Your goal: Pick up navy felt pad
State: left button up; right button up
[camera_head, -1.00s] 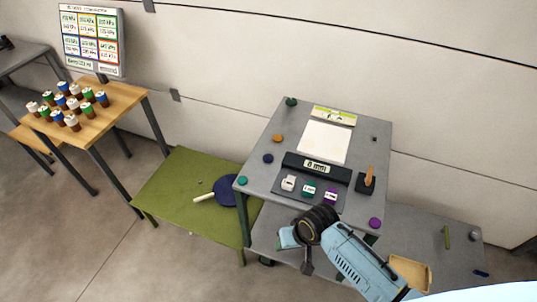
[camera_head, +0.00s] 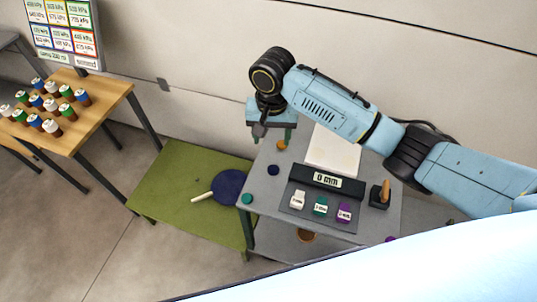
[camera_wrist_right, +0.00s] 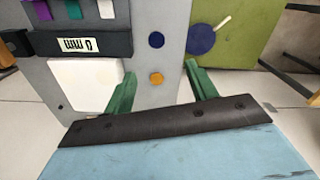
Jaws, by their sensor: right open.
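The navy felt pad (camera_head: 273,170) is a small dark blue disc lying flat on the left part of the grey table (camera_head: 270,220). In the right wrist view the pad (camera_wrist_right: 156,40) lies beyond the fingertips, with nothing touching it. My right gripper (camera_head: 271,134) is above the table's far left part, near the orange pad (camera_head: 281,145). Its green fingers (camera_wrist_right: 160,72) are apart and empty, with the orange pad showing between them. My left gripper is not in view.
A teal pad (camera_head: 247,199) lies at the table's left edge. A dark block labelled 0 mm (camera_head: 315,180) and a white sheet (camera_head: 333,148) are to the right. A navy paddle (camera_head: 229,187) lies on the green table (camera_head: 175,190). Bottles stand on a wooden table (camera_head: 100,88).

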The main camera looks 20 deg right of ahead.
send_over(273, 169)
jog(key=f, duration=0.3)
jog(key=f+b, duration=0.1)
jog(key=f, duration=0.2)
jog(key=shift+s+a+f, duration=0.1)
jog(key=shift+s+a, duration=0.05)
jog(key=shift+s, duration=0.05)
jog(key=shift+f, duration=0.4)
notch_tip(273, 169, down, 2)
jog(key=shift+f, duration=0.15)
jog(key=shift+w+d+f+b, duration=0.1)
jog(key=shift+f+b, duration=0.1)
jog(key=shift+f, duration=0.45)
jog(key=shift+w+d+f+b, duration=0.1)
jog(key=shift+f+b, duration=0.05)
jog(key=shift+f, duration=0.8)
jog(key=shift+s, duration=0.1)
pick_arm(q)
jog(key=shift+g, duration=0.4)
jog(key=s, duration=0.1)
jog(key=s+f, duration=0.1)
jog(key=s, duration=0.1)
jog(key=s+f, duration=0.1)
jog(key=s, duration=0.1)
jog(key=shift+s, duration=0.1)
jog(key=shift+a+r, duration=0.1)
pick_arm(e)
jog(key=shift+f, duration=0.15)
jog(key=c, duration=0.8)
